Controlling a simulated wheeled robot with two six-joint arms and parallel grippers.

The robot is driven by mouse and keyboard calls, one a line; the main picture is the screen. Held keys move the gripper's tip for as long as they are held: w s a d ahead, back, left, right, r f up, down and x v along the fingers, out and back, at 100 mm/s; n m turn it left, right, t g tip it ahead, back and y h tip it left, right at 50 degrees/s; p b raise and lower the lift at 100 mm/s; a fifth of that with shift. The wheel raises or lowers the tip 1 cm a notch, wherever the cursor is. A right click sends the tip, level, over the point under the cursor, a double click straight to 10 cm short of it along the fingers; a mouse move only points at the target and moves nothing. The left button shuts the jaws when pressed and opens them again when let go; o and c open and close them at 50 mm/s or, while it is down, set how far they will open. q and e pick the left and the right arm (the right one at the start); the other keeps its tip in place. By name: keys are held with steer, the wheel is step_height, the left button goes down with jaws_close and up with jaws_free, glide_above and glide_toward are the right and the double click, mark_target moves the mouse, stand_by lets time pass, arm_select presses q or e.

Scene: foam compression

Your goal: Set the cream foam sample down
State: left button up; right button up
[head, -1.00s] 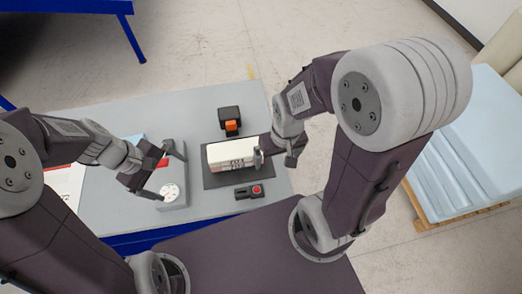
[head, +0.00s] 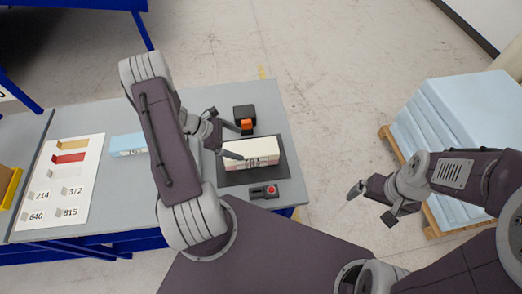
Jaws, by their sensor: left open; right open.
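The cream foam sample (head: 256,150), a pale block with dark printed digits on its front, lies on a dark flat plate (head: 238,179) on the grey table. My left gripper (head: 225,135) is open at the block's left end. One fingertip shows in front of the block's upper left part; I cannot tell whether it touches. My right gripper (head: 372,203) is open and empty, out past the table's right edge and well apart from the block.
A black device with an orange part (head: 246,125) stands behind the plate. A blue foam block (head: 127,146) and a chart sheet (head: 64,180) lie left. Large blue foam slabs (head: 457,115) rest on a pallet at right.

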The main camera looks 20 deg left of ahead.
mark_target(247, 148)
arm_select(q)
steer(key=shift+s+a+f, duration=0.3)
steer(key=shift+s+a, duration=0.1)
steer(key=shift+a, duration=0.05)
steer(key=shift+s+a+n, duration=0.15)
steer(key=shift+a+n, duration=0.1)
steer(key=shift+n, duration=0.05)
steer(key=p+x, duration=0.1)
steer(key=x, duration=0.2)
steer(key=shift+d+p, duration=0.3)
steer(key=shift+p, duration=0.1)
steer(key=shift+w+f, duration=0.2)
steer(key=shift+w, duration=0.05)
steer(key=d+p, duration=0.1)
steer(key=w+d+f+p, duration=0.1)
steer(key=shift+d+f+p, duration=0.15)
steer(key=shift+d+p, duration=0.05)
steer(key=shift+p, duration=0.2)
steer(key=shift+x, duration=1.15)
steer(key=shift+w+a+f, duration=0.1)
steer(key=shift+w+f, duration=0.05)
steer(key=shift+f, duration=0.1)
steer(key=c, duration=1.3)
